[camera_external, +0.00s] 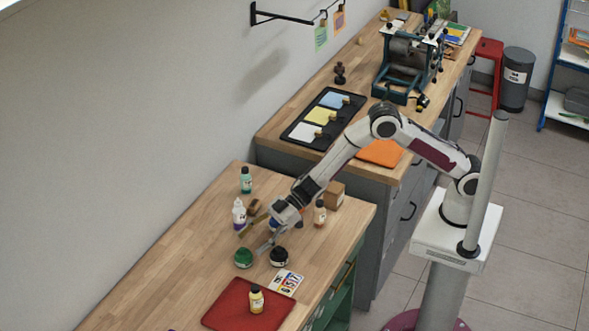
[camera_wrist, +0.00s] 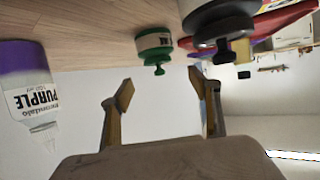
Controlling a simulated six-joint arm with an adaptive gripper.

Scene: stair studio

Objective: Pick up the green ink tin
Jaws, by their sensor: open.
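The green ink tin (camera_external: 243,258) stands on the lower wooden bench, with a dark green knob on its lid. It also shows in the wrist view (camera_wrist: 155,42), upside down there and beyond the fingers. My gripper (camera_external: 251,242) is above the bench, close to the tin on its upper side in the external view. In the wrist view my gripper (camera_wrist: 161,84) has its two fingers spread, with nothing between them. A black tin (camera_external: 279,256) stands just right of the green one; it also shows in the wrist view (camera_wrist: 216,20).
A purple ink bottle (camera_external: 239,215) stands near my gripper. A teal bottle (camera_external: 246,181), an amber bottle (camera_external: 319,214) and a brown box (camera_external: 334,195) stand farther back. The bench's left side is clear.

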